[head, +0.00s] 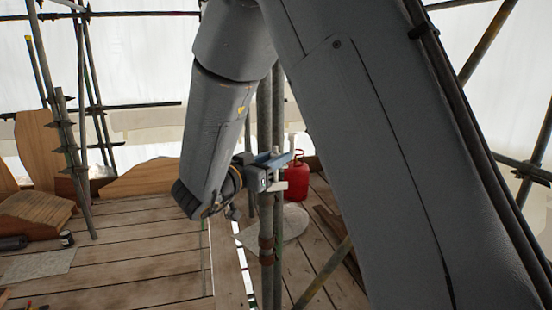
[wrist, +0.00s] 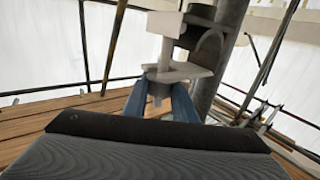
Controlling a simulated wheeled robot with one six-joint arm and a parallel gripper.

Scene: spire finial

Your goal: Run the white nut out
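A white fitting is fixed on an upright grey pole (wrist: 228,50). It has a thin white upright rod (wrist: 166,52) and a wide, flat white piece (wrist: 187,72) at the rod's lower part. The flat piece looks like the white nut, but I cannot be sure. In the head view the white fitting (head: 296,180) shows just right of my gripper (head: 272,160). In the wrist view my blue fingers (wrist: 161,92) stand apart, one on each side of the rod's lower end, up against the white piece. Whether they grip it cannot be told.
Scaffold poles stand around the plank deck (head: 120,265). A red can (head: 297,180) stands behind the fitting. A plywood sheet (head: 140,178) lies at the back left, and a small dark jar (head: 66,239) stands on the deck at left. The deck's left middle is clear.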

